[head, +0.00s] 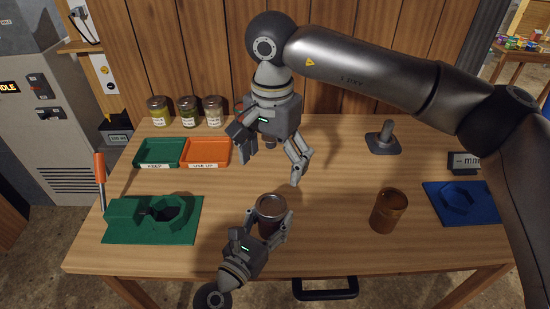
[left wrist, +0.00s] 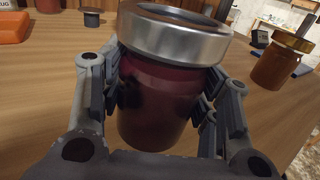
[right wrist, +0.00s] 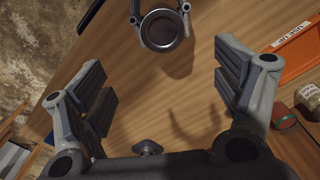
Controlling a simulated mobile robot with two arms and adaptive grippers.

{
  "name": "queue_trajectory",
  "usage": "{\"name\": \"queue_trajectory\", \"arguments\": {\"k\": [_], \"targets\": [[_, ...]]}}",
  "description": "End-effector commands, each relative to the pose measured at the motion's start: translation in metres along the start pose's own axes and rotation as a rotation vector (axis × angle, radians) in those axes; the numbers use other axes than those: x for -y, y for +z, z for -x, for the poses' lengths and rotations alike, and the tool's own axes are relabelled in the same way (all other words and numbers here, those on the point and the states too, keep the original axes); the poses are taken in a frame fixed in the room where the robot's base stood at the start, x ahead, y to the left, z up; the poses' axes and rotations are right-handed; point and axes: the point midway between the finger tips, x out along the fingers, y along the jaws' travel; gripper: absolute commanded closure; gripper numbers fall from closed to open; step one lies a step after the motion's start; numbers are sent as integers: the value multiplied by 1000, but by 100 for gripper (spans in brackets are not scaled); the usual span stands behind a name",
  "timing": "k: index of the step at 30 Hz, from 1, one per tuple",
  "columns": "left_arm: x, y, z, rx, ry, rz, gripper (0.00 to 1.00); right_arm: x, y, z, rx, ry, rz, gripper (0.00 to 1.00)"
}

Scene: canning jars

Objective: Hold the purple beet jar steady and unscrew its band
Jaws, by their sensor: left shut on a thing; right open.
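The purple beet jar (head: 270,212) stands upright on the table, its silver band (left wrist: 175,38) still on top. My left gripper (head: 266,230) is shut around the jar's body below the band. In the left wrist view the dark purple jar body (left wrist: 158,100) sits between both fingers. My right gripper (head: 265,160) is open and empty, above and behind the jar, apart from it. In the right wrist view the jar's round lid and band (right wrist: 163,30) lie beyond the spread fingers, near the top edge.
An amber jar (head: 389,213) stands to the right. A green holder (head: 120,228) is at left, a blue one (head: 485,210) at far right. Green (head: 158,152) and orange (head: 207,151) trays and several jars are at the back. A dark-based post (head: 383,140) stands at back right.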

Motion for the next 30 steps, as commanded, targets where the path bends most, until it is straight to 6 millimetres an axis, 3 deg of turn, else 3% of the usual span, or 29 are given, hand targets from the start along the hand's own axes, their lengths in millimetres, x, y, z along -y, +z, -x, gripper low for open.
{"name": "queue_trajectory", "arguments": {"k": [12,18,25,30], "targets": [[0,0,0,0,1,0,72,-2,-1,1,0,0,-716,14],[0,0,0,0,1,0,72,-3,-2,1,0,0,-963,14],[0,0,0,0,1,0,72,-3,-2,-2,0,0,-1073,14],[0,0,0,0,1,0,72,-4,-2,-20,0,2,-1078,14]]}}
